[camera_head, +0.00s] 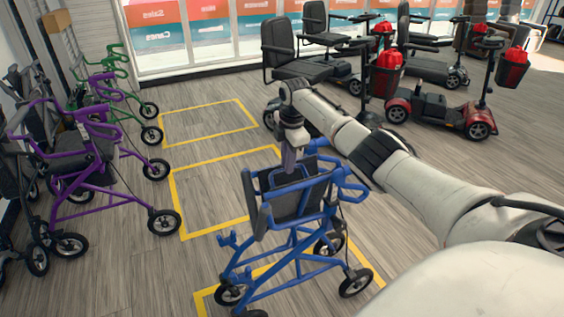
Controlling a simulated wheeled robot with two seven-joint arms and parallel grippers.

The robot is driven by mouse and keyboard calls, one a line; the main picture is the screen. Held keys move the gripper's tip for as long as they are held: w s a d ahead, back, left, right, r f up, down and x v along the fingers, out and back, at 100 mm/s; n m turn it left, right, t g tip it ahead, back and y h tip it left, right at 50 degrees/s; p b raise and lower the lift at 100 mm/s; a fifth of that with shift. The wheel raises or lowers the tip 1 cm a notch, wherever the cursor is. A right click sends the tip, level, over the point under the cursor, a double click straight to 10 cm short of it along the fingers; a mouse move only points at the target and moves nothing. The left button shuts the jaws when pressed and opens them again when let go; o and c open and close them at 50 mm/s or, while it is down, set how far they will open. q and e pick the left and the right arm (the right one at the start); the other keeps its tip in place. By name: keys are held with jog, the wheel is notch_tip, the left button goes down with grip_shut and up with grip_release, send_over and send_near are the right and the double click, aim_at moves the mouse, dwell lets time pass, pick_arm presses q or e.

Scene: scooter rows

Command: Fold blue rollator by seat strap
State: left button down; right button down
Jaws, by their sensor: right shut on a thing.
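The blue rollator (318,247) stands upright on its wheels in the lower middle, with blue frame tubes and a dark seat and backrest area. My right arm reaches in from the right, and my right gripper (289,160) points down over the middle of the rollator, between its handles. The gripper is shut on the seat strap, which is too small and covered to make out. The dark seat fabric (290,204) hangs below the fingers. My left gripper is not in view.
Purple (88,200) and green (112,90) rollators stand along the left wall. Yellow floor rectangles (207,235) run up the middle, with an empty one (200,106) behind. Floor left of the blue rollator is clear.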

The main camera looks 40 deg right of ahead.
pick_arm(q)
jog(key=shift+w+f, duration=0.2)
pick_arm(e)
jog(key=shift+w+d+r+t, duration=0.1)
jog(key=shift+w+d+t, duration=0.05)
jog(key=shift+w, duration=0.45)
jog(key=shift+w+d+t, duration=0.1)
jog(key=shift+w+t, duration=0.05)
jog(key=shift+w, duration=0.4)
jog(key=c, duration=1.9)
grip_release()
jog(key=shift+o, duration=0.9)
jog(key=shift+w+d+f, duration=0.1)
jog(key=shift+w+f, duration=0.15)
jog(key=shift+w, duration=0.05)
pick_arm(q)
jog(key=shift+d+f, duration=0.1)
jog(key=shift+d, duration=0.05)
